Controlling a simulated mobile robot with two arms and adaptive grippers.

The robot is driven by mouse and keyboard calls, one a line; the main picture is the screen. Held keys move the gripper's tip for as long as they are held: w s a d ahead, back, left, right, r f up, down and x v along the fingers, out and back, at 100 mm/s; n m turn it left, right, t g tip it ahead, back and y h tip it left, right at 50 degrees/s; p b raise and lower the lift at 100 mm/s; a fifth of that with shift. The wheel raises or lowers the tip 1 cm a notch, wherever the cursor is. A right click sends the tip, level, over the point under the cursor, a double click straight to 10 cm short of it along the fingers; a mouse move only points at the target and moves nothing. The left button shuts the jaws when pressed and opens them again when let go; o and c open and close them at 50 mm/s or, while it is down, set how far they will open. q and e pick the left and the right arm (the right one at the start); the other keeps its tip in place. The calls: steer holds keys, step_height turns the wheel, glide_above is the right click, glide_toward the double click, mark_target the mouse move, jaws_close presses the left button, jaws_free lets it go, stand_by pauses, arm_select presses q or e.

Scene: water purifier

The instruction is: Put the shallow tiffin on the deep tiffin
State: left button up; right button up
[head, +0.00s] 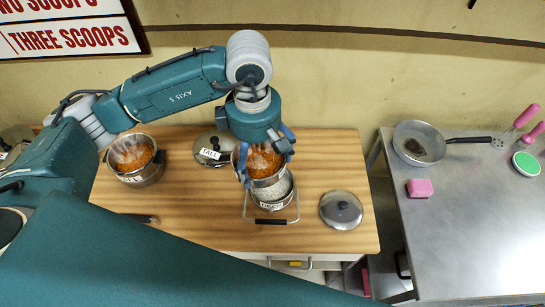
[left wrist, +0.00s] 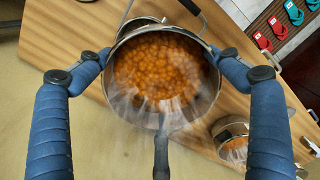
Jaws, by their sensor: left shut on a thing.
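The shallow tiffin (head: 268,182), a steel bowl of steaming orange food, is between the fingers of my left gripper (head: 264,163). In the left wrist view the blue fingers are on opposite sides of this bowl (left wrist: 160,75). The deep tiffin (head: 286,191), a steel bowl of white food with a label on its front, is directly below and partly hidden by it. The two overlap in the head view; I cannot tell whether they touch. The deep tiffin is in a wire carrier (head: 298,212) with a black handle. My right gripper is not in view.
Another labelled steel pot (head: 140,178) of orange food stands at the left of the wooden table (head: 225,228). A labelled lid (head: 206,144) lies behind, and another lid (head: 341,211) lies at the right. A metal table (head: 470,240) with a pan (head: 419,130) and pink block (head: 420,188) is farther right.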

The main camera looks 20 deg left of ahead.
mark_target(267, 160)
arm_select(q)
steer(key=n, duration=0.2)
steer(key=w+d+f+n, duration=0.1)
steer(key=n, duration=0.1)
steer(key=f+n+p, duration=0.1)
steer(key=n, duration=0.2)
steer(key=shift+w+d, duration=0.2)
steer(key=shift+w, duration=0.15)
steer(key=n, duration=0.2)
steer(key=f+n, duration=0.1)
steer(key=n, duration=0.1)
steer(key=w+f+n, duration=0.1)
steer(key=n, duration=0.1)
steer(key=shift+d+f+p, duration=0.1)
steer(key=shift+d+p, duration=0.3)
steer(key=shift+f+b, duration=1.7)
steer(key=shift+f, duration=1.2)
steer(key=shift+b, duration=0.45)
steer(key=shift+f+b, duration=0.6)
steer(key=shift+f, duration=0.05)
steer(key=o, duration=1.1)
steer(key=shift+c, duration=0.2)
